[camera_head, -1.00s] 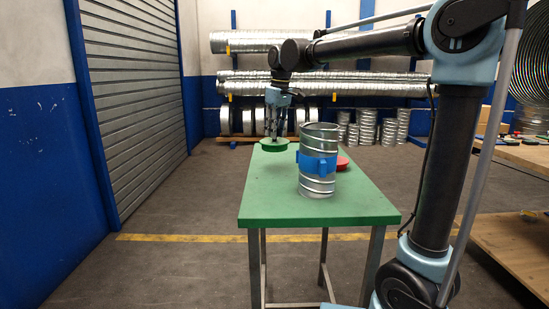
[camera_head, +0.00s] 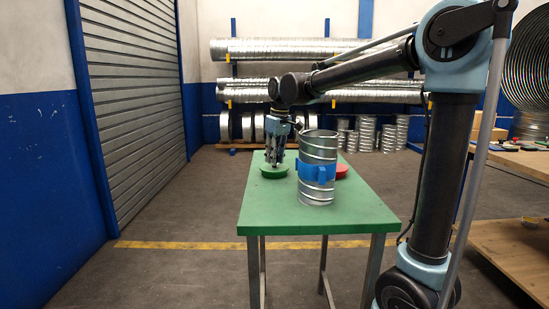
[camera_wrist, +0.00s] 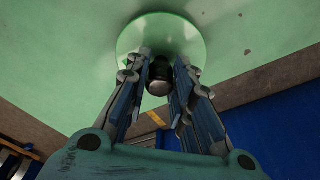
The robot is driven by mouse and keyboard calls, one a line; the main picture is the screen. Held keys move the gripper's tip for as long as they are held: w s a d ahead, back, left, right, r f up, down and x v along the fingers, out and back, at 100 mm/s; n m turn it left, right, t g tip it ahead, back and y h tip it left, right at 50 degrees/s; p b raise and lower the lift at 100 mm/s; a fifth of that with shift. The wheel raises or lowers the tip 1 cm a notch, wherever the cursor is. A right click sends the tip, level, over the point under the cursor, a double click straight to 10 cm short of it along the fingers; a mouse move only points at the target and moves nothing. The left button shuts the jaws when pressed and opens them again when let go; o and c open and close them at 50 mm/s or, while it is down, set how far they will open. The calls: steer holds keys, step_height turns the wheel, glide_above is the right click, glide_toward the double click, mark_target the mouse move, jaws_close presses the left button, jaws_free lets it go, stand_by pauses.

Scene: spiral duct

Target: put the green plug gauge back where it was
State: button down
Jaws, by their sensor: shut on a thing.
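The green plug gauge (camera_head: 274,173) is a round green disc with a dark knob, at the far left part of the green table (camera_head: 365,212). My gripper (camera_head: 274,161) points down and is shut on the knob. In the wrist view the disc (camera_wrist: 160,30) lies beyond my fingertips (camera_wrist: 158,68), with the knob (camera_wrist: 158,86) between them. The disc is at or just above the tabletop; I cannot tell whether it touches.
An upright spiral duct (camera_head: 318,151) with a blue band (camera_head: 318,173) stands right of my gripper. A red disc (camera_head: 342,171) is partly hidden behind it. The table's left front area is clear. Duct racks (camera_head: 300,50) stand at the back wall.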

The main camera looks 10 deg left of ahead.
mark_target(278, 168)
steer(key=c, duration=1.4)
jaws_free()
step_height(278, 168, up, 12)
steer(key=d, duration=0.1)
steer(key=shift+s+d, duration=0.25)
steer(key=shift+s, duration=0.2)
